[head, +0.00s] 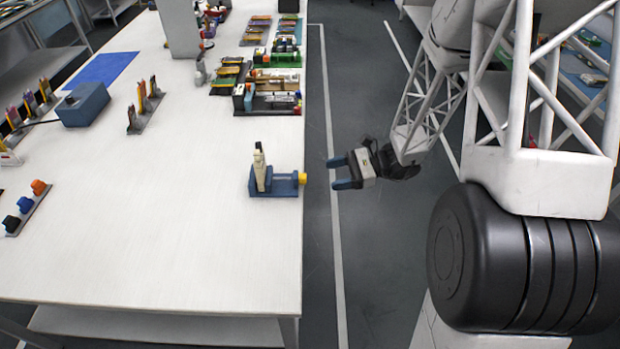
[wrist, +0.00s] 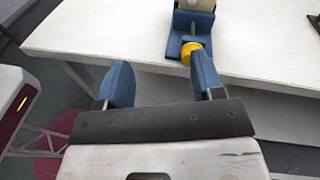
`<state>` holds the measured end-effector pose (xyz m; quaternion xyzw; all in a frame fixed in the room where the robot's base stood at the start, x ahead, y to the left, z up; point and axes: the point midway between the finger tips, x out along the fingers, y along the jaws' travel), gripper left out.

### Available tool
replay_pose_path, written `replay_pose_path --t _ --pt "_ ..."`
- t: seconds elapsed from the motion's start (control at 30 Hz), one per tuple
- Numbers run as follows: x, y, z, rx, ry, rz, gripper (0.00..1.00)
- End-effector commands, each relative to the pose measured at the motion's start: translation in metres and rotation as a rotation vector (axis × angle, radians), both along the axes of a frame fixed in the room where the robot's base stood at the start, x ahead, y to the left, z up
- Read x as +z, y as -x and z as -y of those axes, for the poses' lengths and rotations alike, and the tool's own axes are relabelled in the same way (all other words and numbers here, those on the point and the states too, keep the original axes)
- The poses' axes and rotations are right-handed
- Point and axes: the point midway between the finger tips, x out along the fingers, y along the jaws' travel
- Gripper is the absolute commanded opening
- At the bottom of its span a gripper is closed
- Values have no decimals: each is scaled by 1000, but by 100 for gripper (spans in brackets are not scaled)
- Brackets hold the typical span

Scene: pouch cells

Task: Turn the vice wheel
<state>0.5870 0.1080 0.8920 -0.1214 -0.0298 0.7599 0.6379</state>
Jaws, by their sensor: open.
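The blue vice (head: 278,184) sits at the right edge of the white table, with a pale upright piece (head: 259,168) standing in it. Its yellow wheel (head: 302,178) faces right, out over the table edge. In the wrist view the vice (wrist: 179,45) is at the top and the yellow wheel (wrist: 191,53) shows just beyond the right fingertip. My gripper (head: 331,173) is open and empty, off the table edge, its two blue fingers pointing left at the wheel with a small gap. In the wrist view my gripper (wrist: 157,72) has its fingers wide apart, the wheel right of their middle.
The white table (head: 200,250) is bare around the vice. Coloured trays of parts (head: 270,80) lie farther back along its right edge. A blue box (head: 82,104) and a small rack (head: 143,107) stand at the left. Open floor lies right of the table.

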Motion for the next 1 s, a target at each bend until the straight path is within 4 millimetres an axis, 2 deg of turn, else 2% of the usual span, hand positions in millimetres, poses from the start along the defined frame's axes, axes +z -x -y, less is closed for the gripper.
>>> replay_pose_path --t 0.2,0.4,0.57,1.0 --pt "-34 -22 2 -92 -78 -80 61" --pt "-54 -34 5 -150 -123 -125 61" --pt "-59 -38 6 -168 -136 -137 61" --pt "-60 -38 5 -169 -137 -137 61"
